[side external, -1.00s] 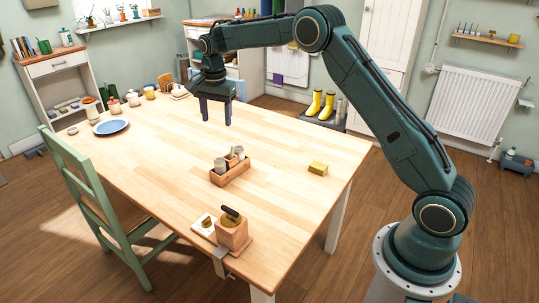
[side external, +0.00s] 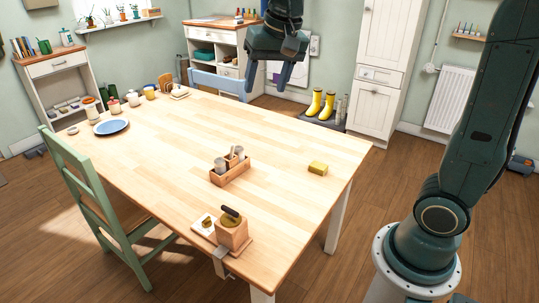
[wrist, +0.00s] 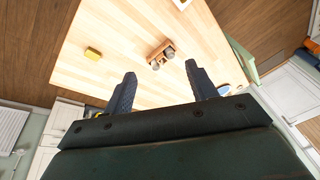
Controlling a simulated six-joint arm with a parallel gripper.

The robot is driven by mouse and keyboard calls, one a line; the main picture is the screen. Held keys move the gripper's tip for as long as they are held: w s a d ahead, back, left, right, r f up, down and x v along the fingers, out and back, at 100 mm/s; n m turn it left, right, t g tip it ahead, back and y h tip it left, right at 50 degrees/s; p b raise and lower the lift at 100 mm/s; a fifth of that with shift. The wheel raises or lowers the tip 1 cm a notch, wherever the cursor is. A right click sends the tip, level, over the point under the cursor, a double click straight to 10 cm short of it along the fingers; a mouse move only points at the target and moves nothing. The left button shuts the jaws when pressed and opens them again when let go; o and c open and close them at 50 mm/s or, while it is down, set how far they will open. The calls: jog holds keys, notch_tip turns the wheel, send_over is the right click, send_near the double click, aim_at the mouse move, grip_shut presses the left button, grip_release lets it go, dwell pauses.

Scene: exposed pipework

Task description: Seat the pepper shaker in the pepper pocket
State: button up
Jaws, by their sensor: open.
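A small wooden caddy (side external: 232,176) with a raised middle piece stands near the middle of the table. Two greyish shakers, a nearer one (side external: 220,166) and a farther one (side external: 239,151), stand upright at it. I cannot tell which is the pepper shaker, how deep either sits, or which pocket is the pepper pocket. The wrist view shows the caddy (wrist: 157,47) beyond the fingertips. My gripper (side external: 266,88) is open and empty, high above and well away from the caddy; its spread fingers also show in the wrist view (wrist: 160,74).
A yellow sponge (side external: 318,168) lies right of the caddy. A blue plate (side external: 111,127) and several jars are at the far left. The table around the caddy is clear.

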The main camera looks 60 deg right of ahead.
jog(key=s+a+f+n+t, duration=0.1)
jog(key=s+f+n, duration=0.1)
jog(key=s, duration=0.8)
jog(key=s+a+f+n+t, duration=0.1)
jog(key=s+n, duration=0.3)
jog(key=s, duration=0.6)
jog(key=shift+f+n, duration=0.3)
jog(key=shift+f, duration=0.4)
